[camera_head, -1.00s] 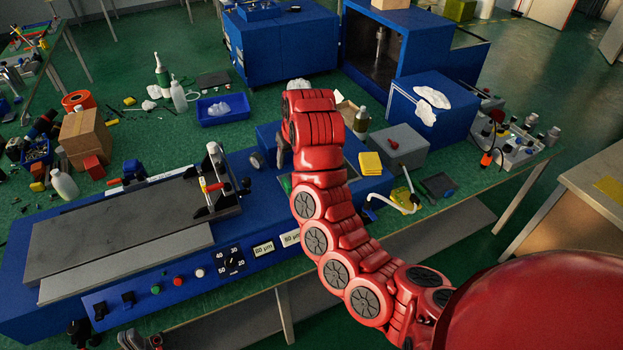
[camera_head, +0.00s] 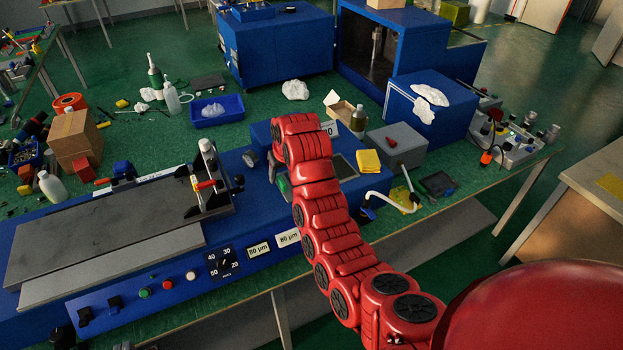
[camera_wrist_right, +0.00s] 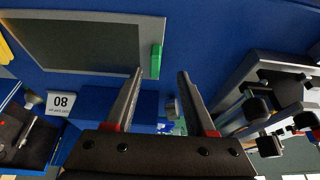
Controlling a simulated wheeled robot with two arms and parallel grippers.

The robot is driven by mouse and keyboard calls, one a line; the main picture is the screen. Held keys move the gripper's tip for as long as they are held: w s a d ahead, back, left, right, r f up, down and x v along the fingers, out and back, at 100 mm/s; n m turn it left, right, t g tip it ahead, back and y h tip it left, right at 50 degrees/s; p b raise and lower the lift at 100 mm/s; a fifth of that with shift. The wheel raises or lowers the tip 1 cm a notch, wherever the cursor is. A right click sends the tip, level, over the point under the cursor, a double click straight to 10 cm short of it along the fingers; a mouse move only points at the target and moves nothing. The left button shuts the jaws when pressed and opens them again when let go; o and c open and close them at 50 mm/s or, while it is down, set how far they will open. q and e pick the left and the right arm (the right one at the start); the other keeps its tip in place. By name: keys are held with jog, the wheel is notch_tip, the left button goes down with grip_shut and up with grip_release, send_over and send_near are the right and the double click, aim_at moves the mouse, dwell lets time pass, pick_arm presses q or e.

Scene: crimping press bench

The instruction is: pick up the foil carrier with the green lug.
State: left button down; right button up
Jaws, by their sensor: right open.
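The foil carrier (camera_wrist_right: 85,42) is a flat dark grey-green panel in a light grey frame on a blue surface. My right gripper (camera_wrist_right: 160,72) is open and empty. Its two fingertips are near the lug, the left one appearing just below it. I cannot tell the height gap. My left gripper is not in view.
A clamp fixture (camera_head: 208,182) stands on the long grey plate (camera_head: 105,225) at left. A yellow block (camera_head: 368,162) and a grey box (camera_head: 397,143) are right of the carrier. In the wrist view, dark metal fixture parts (camera_wrist_right: 283,90) lie right of my fingers.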

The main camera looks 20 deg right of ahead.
aim_at(283, 183)
jog(key=shift+d+f+p, duration=0.1)
jog(key=shift+f+p, duration=0.15)
jog(key=shift+p, duration=0.2)
jog(key=x, duration=0.1)
jog(key=p+x, duration=0.2)
jog(key=shift+d+f, duration=0.25)
jog(key=shift+d, duration=0.05)
jog(key=shift+p+x, duration=0.4)
jog(key=shift+x, duration=0.35)
grip_shut()
